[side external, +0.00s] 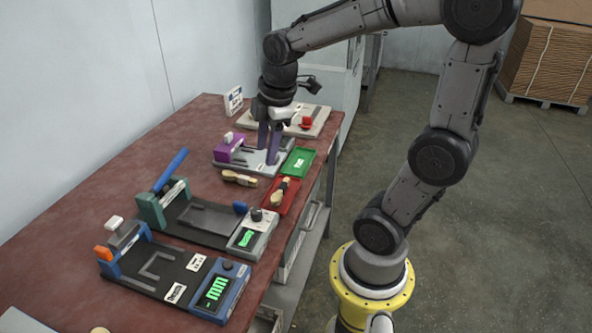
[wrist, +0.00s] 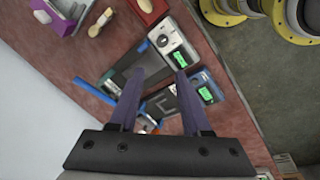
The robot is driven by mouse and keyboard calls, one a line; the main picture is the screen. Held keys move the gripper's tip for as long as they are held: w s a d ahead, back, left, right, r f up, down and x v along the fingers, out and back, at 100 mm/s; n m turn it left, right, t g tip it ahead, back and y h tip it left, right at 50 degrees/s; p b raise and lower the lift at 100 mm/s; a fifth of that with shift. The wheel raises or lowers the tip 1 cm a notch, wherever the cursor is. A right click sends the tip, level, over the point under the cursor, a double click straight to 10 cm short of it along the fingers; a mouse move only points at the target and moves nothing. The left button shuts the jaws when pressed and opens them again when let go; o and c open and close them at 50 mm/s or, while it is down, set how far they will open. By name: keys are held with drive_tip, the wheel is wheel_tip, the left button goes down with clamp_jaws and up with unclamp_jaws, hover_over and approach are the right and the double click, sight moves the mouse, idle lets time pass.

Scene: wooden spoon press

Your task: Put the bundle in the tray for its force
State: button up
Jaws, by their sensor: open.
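A bundle of pale wooden spoons with a dark band (side external: 238,178) lies on the table, left of the red tray (side external: 291,203). It also shows at the top of the wrist view (wrist: 100,22). A second similar bundle (side external: 280,193) lies in the red tray, and part of it shows in the wrist view (wrist: 145,5). The green tray (side external: 299,162) has a pale label and looks empty. My gripper (side external: 269,158) is open and empty, pointing down over the grey fixture with the purple block (side external: 230,148). Its fingers stand apart in the wrist view (wrist: 161,73).
A green press with a blue lever (side external: 172,170) and a blue press with an orange part (side external: 128,250) stand nearer the camera, each with a lit display unit. A pale board with a red knob (side external: 305,122) and a small sign (side external: 233,100) are at the back.

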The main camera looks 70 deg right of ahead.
drive_tip(key=s+a+r+m+t+y, duration=0.1)
drive_tip(key=s+a+r+m+t, duration=0.1)
drive_tip(key=s+a+m, duration=0.7)
drive_tip(key=shift+s+t, duration=0.25)
drive_tip(key=shift+t, duration=0.25)
idle(0.6)
